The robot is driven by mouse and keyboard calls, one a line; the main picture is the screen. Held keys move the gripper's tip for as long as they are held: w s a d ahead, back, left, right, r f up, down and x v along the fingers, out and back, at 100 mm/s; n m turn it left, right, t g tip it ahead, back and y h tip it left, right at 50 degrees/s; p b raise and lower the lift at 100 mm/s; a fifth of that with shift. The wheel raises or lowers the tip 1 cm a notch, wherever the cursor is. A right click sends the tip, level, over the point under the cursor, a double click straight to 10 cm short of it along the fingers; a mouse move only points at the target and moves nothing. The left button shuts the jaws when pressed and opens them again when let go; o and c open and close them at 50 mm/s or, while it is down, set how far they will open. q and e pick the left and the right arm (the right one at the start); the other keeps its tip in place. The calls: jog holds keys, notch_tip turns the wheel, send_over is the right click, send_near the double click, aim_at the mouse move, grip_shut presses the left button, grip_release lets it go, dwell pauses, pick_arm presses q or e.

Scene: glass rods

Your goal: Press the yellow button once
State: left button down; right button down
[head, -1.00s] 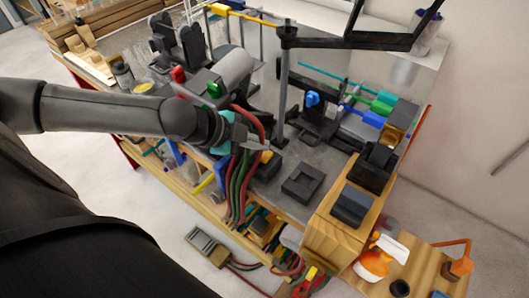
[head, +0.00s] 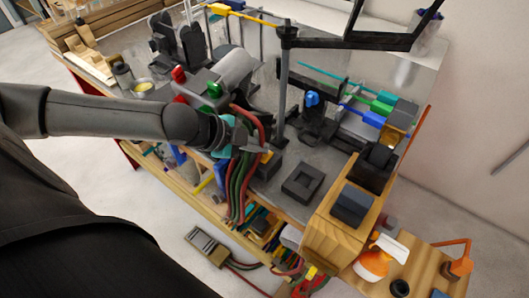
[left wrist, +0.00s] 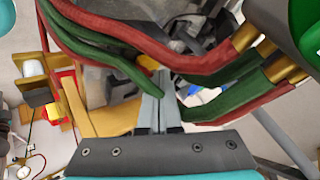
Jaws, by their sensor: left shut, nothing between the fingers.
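The yellow button (head: 267,157) is a small yellow-orange piece on top of a dark box on the workbench, partly covered by my left gripper. My left gripper (head: 265,149) is shut and empty, with its tips just above or at the button; I cannot tell whether they touch it. In the left wrist view the shut fingers (left wrist: 160,112) point away from the camera, and I cannot make out the button there. My right gripper is not in view.
Red and green hoses (head: 240,180) hang over the bench edge close to my left gripper. A grey upright post (head: 283,90) stands behind it. A red knob (head: 179,75) and a green knob (head: 214,89) are on the left. A dark square holder (head: 302,182) lies to the right.

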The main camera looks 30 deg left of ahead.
aim_at(259, 155)
pick_arm(q)
jog(key=shift+f, duration=0.45)
dwell(0.6)
jog(key=shift+r+p, duration=0.95)
jog(key=shift+p, duration=0.15)
jog(key=shift+r, duration=0.1)
notch_tip(259, 155, up, 3)
jog(key=p, duration=0.3)
jog(key=shift+r+p, duration=0.45)
jog(key=shift+r, duration=0.5)
